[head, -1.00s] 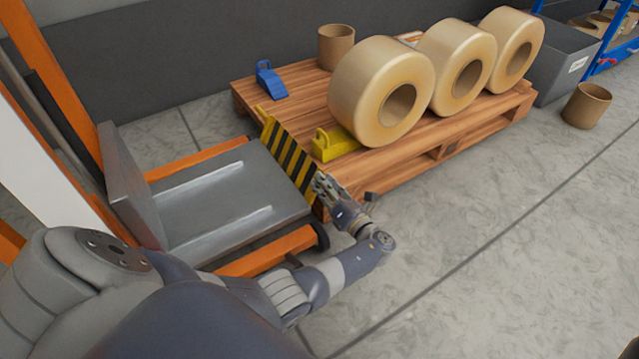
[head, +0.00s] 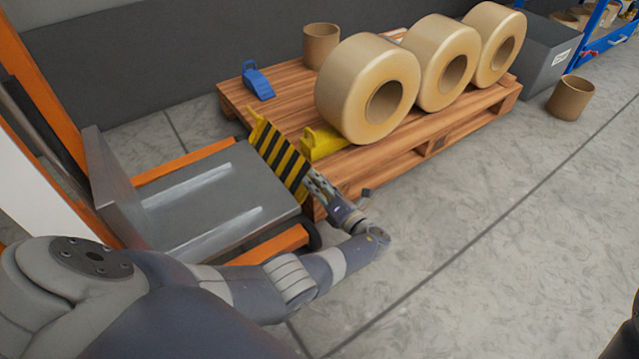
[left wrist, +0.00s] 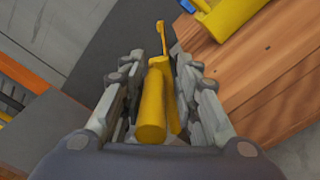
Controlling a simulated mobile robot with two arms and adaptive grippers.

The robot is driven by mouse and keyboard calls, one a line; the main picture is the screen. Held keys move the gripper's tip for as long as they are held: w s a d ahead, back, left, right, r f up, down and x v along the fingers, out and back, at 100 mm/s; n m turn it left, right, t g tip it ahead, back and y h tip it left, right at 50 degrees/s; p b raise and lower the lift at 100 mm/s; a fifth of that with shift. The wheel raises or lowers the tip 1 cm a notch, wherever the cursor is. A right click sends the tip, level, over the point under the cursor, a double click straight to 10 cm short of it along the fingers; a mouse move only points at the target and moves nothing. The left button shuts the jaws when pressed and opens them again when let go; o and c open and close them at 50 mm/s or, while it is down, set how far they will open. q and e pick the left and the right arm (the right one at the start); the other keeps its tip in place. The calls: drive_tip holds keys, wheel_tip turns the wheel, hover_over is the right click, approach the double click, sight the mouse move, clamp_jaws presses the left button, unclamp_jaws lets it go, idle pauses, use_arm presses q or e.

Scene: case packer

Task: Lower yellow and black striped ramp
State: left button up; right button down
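The yellow and black striped ramp (head: 279,157) stands steeply tilted at the right end of a grey lift platform (head: 215,195), facing the pallet. My left gripper (head: 313,183) is at the ramp's near right edge in the head view. In the left wrist view a yellow bar-like part of the ramp (left wrist: 153,105) lies between the fingers of the left gripper (left wrist: 160,75). The fingers are drawn in close on both sides and look shut on it. Their exact contact is partly hidden. My right gripper is not in view.
A wooden pallet (head: 410,160) beyond the ramp carries three large tan rolls (head: 367,88), a yellow wedge (head: 322,143), a blue wedge (head: 257,82) and a brown tube (head: 321,46). Another tube (head: 570,97) and a grey box (head: 540,60) stand at right. The floor at front right is clear.

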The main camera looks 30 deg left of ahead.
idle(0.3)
use_arm(q)
drive_tip(key=shift+d, duration=0.3)
drive_tip(key=v, duration=1.1)
drive_tip(key=shift+s+d, duration=0.2)
